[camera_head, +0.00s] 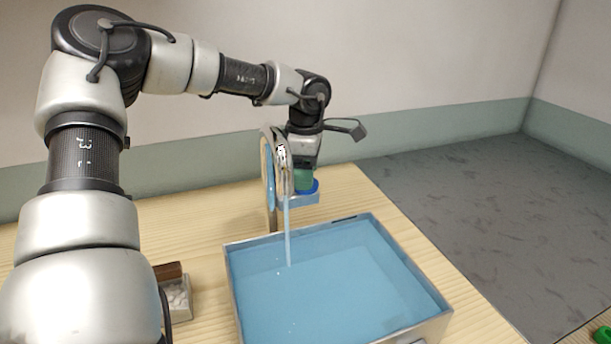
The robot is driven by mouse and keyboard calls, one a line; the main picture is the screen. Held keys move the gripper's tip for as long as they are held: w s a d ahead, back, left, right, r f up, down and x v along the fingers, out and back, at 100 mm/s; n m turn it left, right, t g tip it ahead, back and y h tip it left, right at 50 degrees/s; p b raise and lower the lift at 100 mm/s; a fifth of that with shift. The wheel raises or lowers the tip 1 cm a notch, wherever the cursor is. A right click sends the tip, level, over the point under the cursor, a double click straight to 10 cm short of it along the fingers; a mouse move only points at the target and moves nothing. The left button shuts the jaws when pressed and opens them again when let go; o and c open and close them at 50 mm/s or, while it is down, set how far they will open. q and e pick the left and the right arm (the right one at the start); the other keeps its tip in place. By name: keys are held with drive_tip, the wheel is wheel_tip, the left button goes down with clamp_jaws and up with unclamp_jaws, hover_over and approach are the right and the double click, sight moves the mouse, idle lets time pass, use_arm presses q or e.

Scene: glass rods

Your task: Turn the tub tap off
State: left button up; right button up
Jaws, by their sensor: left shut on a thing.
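The tub (424,318) is a metal-rimmed basin with blue water, standing on the wooden counter. Behind its far edge stands the tap (282,160), a curved chrome spout. A thin stream of water (287,235) runs from the spout down into the tub. A blue tap handle (309,197) sits just right of the spout. My left gripper (304,183) points down at the handle from above and is shut on it; a green part shows between gripper and handle. The fingertips are partly hidden by the spout and the handle. My right gripper is out of view.
A small tray (178,300) with a brown block (167,271) stands left of the tub, partly behind my left arm. A wall rises behind the counter. Grey floor lies open to the right. A green object (603,334) shows at the bottom right corner.

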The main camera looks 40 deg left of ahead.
use_arm(q)
drive_tip(key=m, duration=0.6)
drive_tip(key=shift+r+b, duration=0.15)
drive_tip(key=shift+b, duration=0.15)
drive_tip(key=m, duration=0.6)
drive_tip(key=shift+w, duration=0.1)
idle(0.3)
drive_tip(key=o, duration=0.9)
wheel_tip(320, 180, up, 11)
drive_tip(key=shift+f, duration=0.1)
idle(0.4)
